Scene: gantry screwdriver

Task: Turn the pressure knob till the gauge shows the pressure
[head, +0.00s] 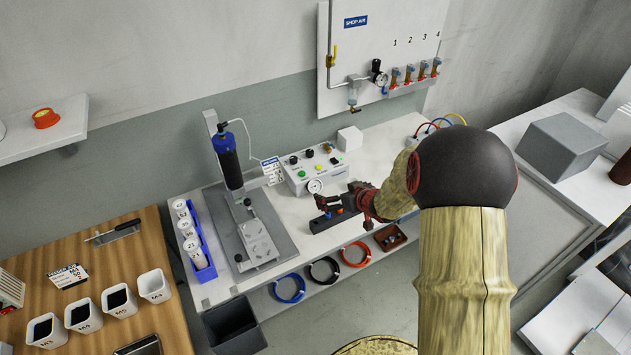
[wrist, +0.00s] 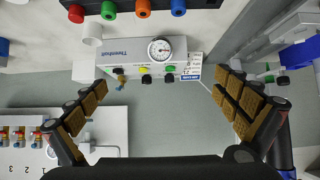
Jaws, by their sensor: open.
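A white control box (head: 318,172) stands on the bench, with a round gauge (head: 315,186) on its front. It also shows in the wrist view (wrist: 108,56), where the gauge (wrist: 159,49) has a white dial; its reading is too small to tell. Several black knobs, one of them here (head: 309,152), and coloured buttons sit on the box; I cannot tell which knob sets pressure. A small label card (head: 272,170) is beside the box. My gripper (head: 335,203) is open and empty in front of the box. In the wrist view, its fingers (wrist: 162,84) are wide apart, with the box between and beyond them.
A white cube (head: 349,138) stands behind. The wall panel (head: 350,95) holds a regulator and several valves.

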